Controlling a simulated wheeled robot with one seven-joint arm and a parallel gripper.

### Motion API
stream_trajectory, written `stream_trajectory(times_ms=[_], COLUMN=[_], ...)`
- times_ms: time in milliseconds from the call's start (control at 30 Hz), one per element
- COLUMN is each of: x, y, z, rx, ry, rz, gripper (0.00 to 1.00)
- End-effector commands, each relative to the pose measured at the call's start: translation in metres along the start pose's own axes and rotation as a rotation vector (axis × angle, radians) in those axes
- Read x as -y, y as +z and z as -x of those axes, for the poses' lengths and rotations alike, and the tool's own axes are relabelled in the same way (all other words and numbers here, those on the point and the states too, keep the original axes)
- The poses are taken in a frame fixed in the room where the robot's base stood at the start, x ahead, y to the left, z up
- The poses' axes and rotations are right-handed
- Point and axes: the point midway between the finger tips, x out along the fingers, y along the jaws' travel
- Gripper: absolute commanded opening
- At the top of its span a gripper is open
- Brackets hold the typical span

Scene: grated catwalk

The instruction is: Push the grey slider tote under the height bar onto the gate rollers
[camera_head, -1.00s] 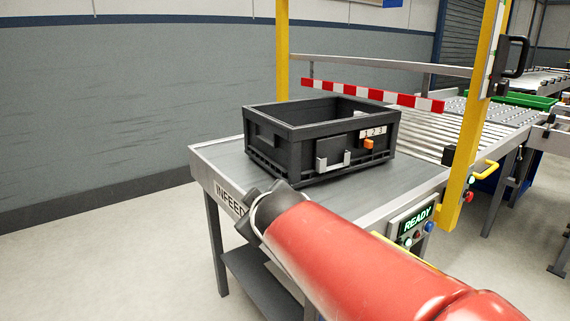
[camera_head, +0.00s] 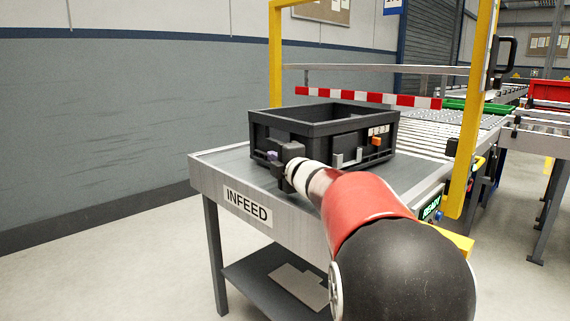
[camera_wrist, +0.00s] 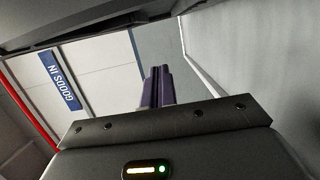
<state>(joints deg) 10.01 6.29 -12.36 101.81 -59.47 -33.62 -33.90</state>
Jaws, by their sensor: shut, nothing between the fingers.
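The dark grey tote (camera_head: 322,126) sits upright on the infeed table (camera_head: 222,166), on the near side of the red-and-white height bar (camera_head: 365,97). It has a small silver bracket and an orange tab on its front face. The gate rollers (camera_head: 432,134) lie beyond the bar to the right. My gripper (camera_head: 272,156) is at the tote's near left corner, close against it; contact cannot be made out. In the wrist view its purple fingers (camera_wrist: 157,88) are together and empty. A dark edge, possibly the tote, crosses the top of that view.
Yellow gate posts (camera_head: 474,110) stand at both ends of the bar. A green tray (camera_head: 480,107) and a red bin (camera_head: 551,91) are behind on the right. A grey wall runs along the left. Floor at the front left is clear.

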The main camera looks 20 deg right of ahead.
Motion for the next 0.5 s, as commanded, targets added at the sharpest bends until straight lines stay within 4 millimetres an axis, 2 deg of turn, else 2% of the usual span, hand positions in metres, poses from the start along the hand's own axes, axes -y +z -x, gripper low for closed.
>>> stream_trajectory(times_ms=[33, 133, 200, 300, 500], x=[0.001, 0.000, -0.001, -0.001, 0.000], y=[0.000, 0.000, 0.016, 0.028, 0.038], z=[-0.012, -0.031, -0.031, -0.034, -0.036], rx=[-0.001, -0.001, 0.005, 0.003, 0.001], ry=[-0.002, 0.000, -0.001, -0.001, 0.000], rz=[0.000, -0.001, 0.000, -0.001, -0.002], gripper=[0.00, 0.00, 0.00, 0.00, 0.00])
